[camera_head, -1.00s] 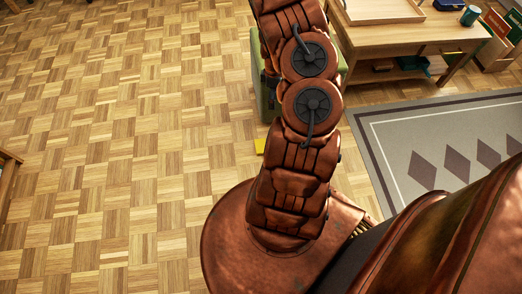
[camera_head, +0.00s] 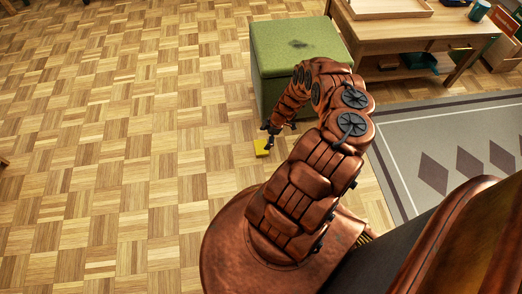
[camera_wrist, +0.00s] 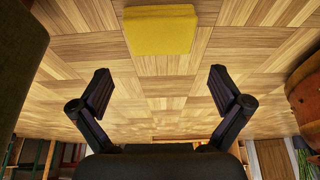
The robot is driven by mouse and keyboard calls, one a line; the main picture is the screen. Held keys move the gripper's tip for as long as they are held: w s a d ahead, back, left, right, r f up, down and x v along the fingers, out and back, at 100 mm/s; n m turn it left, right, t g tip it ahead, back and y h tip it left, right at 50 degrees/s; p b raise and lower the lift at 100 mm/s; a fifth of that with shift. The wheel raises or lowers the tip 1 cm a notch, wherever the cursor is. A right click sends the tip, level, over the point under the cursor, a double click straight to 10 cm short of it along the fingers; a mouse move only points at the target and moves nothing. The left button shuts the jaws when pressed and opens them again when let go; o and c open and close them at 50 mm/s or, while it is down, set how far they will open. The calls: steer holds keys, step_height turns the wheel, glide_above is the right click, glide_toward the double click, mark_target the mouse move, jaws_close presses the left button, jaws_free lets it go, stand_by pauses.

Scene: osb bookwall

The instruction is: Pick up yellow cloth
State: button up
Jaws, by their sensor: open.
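The yellow cloth (camera_head: 262,147) lies on the parquet floor beside the green ottoman, looking like a small folded rectangle. In the wrist view the cloth (camera_wrist: 160,30) sits at the top centre, ahead of and between the lines of the two fingers. My gripper (camera_wrist: 160,92) is open and empty, with bare floor between its fingertips. In the head view my gripper (camera_head: 270,130) points down close to the cloth, and its fingertips are too small to make out clearly. I see no contact with the cloth.
The green ottoman (camera_head: 292,55) with a dark mark on top stands right behind my gripper. A wooden table (camera_head: 400,32) with a tray (camera_head: 385,8) is at the back right. A grey patterned rug (camera_head: 450,150) lies to the right. The floor to the left is clear.

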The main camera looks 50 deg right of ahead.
mark_target(258, 147)
steer(key=shift+b+x, duration=2.3)
steer(key=shift+x, duration=1.75)
steer(key=shift+w+a+r, duration=0.1)
steer(key=shift+a+r, duration=0.05)
steer(key=c, duration=0.9)
steer(key=shift+r+p, duration=0.55)
steer(key=shift+r, duration=0.1)
step_height(258, 147, up, 3)
steer(key=shift+f+p, duration=0.15)
steer(key=shift+p, duration=0.85)
steer(key=s+p, duration=0.2)
steer(key=s, duration=0.2)
steer(key=s+a+p, duration=0.1)
steer(key=s+p, duration=0.1)
steer(key=s, duration=0.3)
steer(key=s+r+p, duration=0.1)
steer(key=s+p, duration=0.1)
steer(key=s, duration=0.3)
steer(key=shift+s+a, duration=0.1)
steer(key=shift+a, duration=0.15)
steer(key=shift+s+a+p, duration=0.1)
steer(key=shift+s+p, duration=0.3)
steer(key=shift+s, duration=0.45)
